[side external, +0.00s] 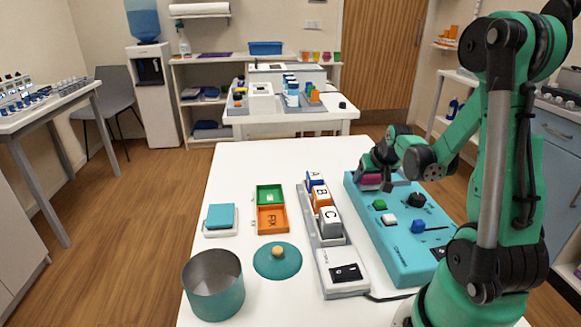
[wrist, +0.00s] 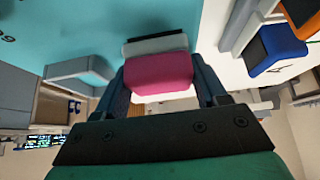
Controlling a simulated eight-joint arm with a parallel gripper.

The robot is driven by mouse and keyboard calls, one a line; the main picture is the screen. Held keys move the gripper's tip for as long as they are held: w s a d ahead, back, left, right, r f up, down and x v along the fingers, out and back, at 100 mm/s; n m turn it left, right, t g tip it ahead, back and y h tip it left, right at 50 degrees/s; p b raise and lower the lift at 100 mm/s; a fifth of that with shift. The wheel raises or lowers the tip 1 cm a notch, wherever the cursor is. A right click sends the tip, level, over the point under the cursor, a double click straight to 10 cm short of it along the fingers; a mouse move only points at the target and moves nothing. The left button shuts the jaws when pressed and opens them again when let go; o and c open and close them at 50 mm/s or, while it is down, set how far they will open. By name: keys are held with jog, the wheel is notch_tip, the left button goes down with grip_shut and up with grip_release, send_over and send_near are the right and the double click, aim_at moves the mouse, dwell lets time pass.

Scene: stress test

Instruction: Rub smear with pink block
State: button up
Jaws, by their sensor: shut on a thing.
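My gripper (side external: 378,170) is at the far end of the teal panel (side external: 395,240), low over its far left corner. It is shut on the pink block (side external: 369,181). In the wrist view the pink block (wrist: 158,73) sits between both fingers, with a pale layer and a thin dark layer on its side away from the palm. I cannot tell whether the block touches the panel or is just above it. I cannot make out a smear in either view; the block and gripper hide part of the panel's far end.
The panel carries a green button (side external: 379,204), a white button (side external: 388,219), a black knob (side external: 416,200) and a blue lever (side external: 418,226). A grey rack of lettered blocks (side external: 330,218) stands close to its left. A pot (side external: 213,287), lid (side external: 277,261) and small trays (side external: 271,219) lie further left.

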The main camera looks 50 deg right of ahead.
jog(key=shift+s+a, duration=0.35)
jog(key=shift+w+d+r, duration=0.1)
jog(key=shift+w+d, duration=2.6)
notch_tip(320, 180, up, 8)
jog(key=shift+a, duration=0.1)
jog(key=w+a+r+n+y, duration=0.1)
jog(key=a+n, duration=0.2)
jog(key=a, duration=0.7)
jog(key=w+a+r+n+t+y, duration=0.1)
jog(key=w+a+r+n+y, duration=0.1)
jog(key=a, duration=0.9)
jog(key=w+a+r+n+t+y, duration=0.1)
jog(key=a+n, duration=0.3)
jog(key=a, duration=0.6)
jog(key=shift+w+a+r+y, duration=0.2)
jog(key=shift+w+r+y, duration=0.1)
jog(key=shift+w+r, duration=0.15)
